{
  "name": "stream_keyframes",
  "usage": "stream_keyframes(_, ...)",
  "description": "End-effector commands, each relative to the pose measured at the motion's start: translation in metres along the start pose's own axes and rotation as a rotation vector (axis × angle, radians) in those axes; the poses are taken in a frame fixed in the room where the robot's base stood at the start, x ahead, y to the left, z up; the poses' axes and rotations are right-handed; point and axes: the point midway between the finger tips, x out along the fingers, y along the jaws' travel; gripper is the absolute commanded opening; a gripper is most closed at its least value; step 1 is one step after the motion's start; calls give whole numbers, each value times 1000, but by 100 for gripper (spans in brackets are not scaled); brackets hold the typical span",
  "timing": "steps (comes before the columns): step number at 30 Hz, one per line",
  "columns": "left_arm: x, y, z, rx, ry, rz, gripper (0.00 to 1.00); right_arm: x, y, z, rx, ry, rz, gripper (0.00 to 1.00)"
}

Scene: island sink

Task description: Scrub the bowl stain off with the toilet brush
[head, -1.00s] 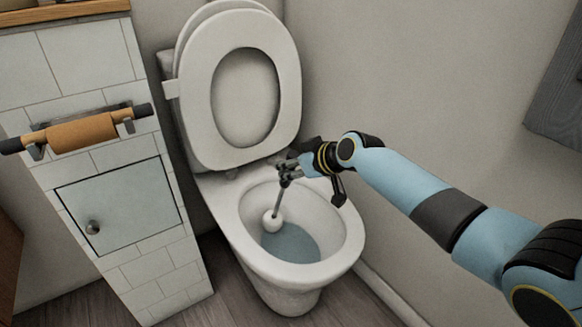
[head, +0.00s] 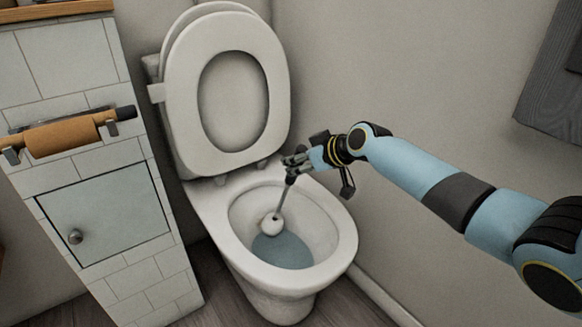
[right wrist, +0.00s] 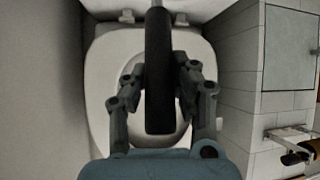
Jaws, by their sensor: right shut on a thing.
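The toilet brush (head: 271,224) has a white round head and a thin grey stem with a dark handle. My right gripper (head: 291,166) is shut on its handle above the bowl's back rim. The handle (right wrist: 158,80) fills the middle of the right wrist view between the two fingers (right wrist: 158,92). The brush points down into the toilet bowl (head: 340,245), its head at the bowl's back left, by the edge of the bluish water (head: 283,251). I cannot make out a stain on the bowl wall. My left gripper is not in view.
The toilet seat and lid (head: 188,105) stand raised behind the bowl. A tiled block with a cabinet door (head: 108,205) and a paper roll on a holder (head: 62,138) stands on the left.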

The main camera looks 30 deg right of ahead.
Motion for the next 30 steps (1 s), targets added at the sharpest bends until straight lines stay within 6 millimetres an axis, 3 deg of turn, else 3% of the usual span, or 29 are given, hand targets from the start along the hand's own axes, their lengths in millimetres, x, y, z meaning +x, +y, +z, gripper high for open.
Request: stream_keyframes(30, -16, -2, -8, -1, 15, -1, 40, 7, -39, -11, -3, 0, 2, 0)
